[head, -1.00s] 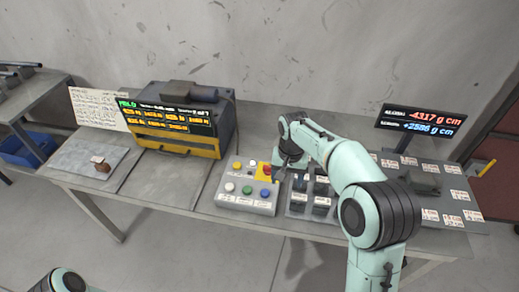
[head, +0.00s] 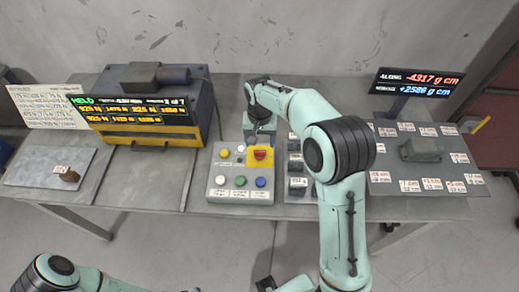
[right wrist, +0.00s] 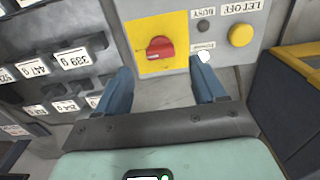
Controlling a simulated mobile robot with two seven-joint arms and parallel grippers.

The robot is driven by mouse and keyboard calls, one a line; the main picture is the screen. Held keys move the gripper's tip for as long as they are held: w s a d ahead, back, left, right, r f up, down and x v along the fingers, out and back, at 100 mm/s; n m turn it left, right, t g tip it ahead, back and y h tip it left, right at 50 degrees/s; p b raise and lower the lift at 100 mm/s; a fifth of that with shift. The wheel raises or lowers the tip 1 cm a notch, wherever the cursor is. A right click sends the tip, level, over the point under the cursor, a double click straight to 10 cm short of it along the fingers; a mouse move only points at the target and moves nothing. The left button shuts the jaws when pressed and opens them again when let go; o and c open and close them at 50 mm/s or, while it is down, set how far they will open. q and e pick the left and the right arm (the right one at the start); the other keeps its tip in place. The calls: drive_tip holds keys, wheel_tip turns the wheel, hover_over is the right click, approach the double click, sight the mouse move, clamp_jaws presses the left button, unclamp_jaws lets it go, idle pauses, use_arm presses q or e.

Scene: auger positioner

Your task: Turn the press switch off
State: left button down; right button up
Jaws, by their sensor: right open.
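The press switch is a red knob on a yellow plate (head: 260,154), on the grey button box on the table. In the right wrist view the red knob (right wrist: 160,48) shows close up, its handle lying roughly crosswise. My right gripper (head: 260,131) hangs over the far edge of the button box, just behind the switch. In the right wrist view its two blue fingers (right wrist: 161,78) are open and empty, with the knob ahead between the lines of their tips. I see no contact. My left gripper cannot be made out; only arm links show at the bottom left.
White, green, blue and yellow buttons (head: 240,181) sit around the switch. Labelled dark weights (head: 297,185) stand right of the box. The machine with the yellow front (head: 150,138) stands left. A display (head: 415,84) rises at the back right. Bare table lies left of the box.

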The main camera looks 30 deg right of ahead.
sight(260, 151)
wheel_tip(260, 151, down, 6)
drive_tip(key=shift+r, duration=0.1)
drive_tip(key=c, duration=1.1)
